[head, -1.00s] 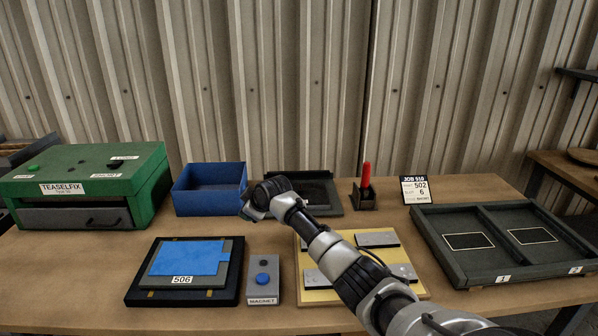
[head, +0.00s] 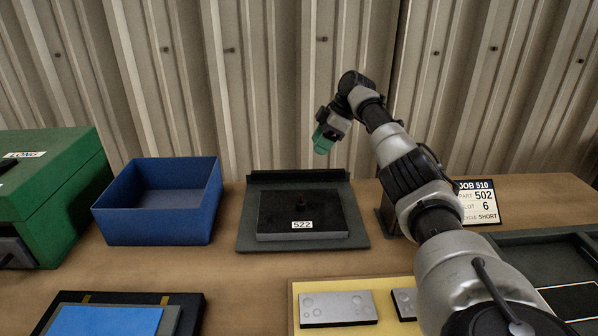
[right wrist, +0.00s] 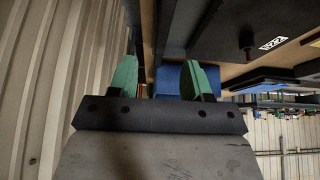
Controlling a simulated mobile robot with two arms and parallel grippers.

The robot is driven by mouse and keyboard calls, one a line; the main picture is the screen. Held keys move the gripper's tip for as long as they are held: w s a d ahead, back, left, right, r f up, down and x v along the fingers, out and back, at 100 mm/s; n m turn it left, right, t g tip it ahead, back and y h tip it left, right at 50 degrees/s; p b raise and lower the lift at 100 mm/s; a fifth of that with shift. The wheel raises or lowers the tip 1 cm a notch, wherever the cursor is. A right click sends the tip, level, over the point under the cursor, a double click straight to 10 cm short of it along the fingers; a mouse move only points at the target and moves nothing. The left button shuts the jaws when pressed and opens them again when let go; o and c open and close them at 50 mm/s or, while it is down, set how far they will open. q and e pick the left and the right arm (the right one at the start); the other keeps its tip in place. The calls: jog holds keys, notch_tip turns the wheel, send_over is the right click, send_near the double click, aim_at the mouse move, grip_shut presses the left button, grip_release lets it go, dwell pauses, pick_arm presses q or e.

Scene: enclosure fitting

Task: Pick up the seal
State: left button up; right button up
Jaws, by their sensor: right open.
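No thing in view is marked as a seal, and I cannot tell which one it is. A dark plate labelled 522 (head: 302,213) lies in the dark tray (head: 262,246), with a small reddish-brown knob (head: 300,199) on top. The knob also shows in the right wrist view (right wrist: 246,42). My right gripper (head: 325,142) has green fingertips and hangs above and behind the tray. In the right wrist view the right gripper's (right wrist: 163,80) fingers stand apart with nothing between them. My left gripper is not in view.
A blue open box (head: 160,205) stands left of the tray, beside a green machine (head: 50,175). A job card (head: 480,203) stands at the right, next to a dark holder (head: 384,222) partly behind my arm. A yellow board with grey plates (head: 338,307) lies in front.

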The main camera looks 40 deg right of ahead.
aim_at(299, 171)
jog(key=x, duration=0.4)
jog(key=shift+s+a+r, duration=0.15)
jog(key=shift+s+a, duration=0.05)
jog(key=shift+a, duration=0.15)
jog(key=shift+w+a+f, duration=0.15)
jog(key=shift+w+f, duration=0.1)
jog(key=shift+f, duration=0.3)
jog(key=x, duration=0.5)
jog(key=shift+w+r, duration=0.15)
grip_shut()
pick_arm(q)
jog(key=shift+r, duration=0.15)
pick_arm(e)
jog(key=shift+r, duration=0.15)
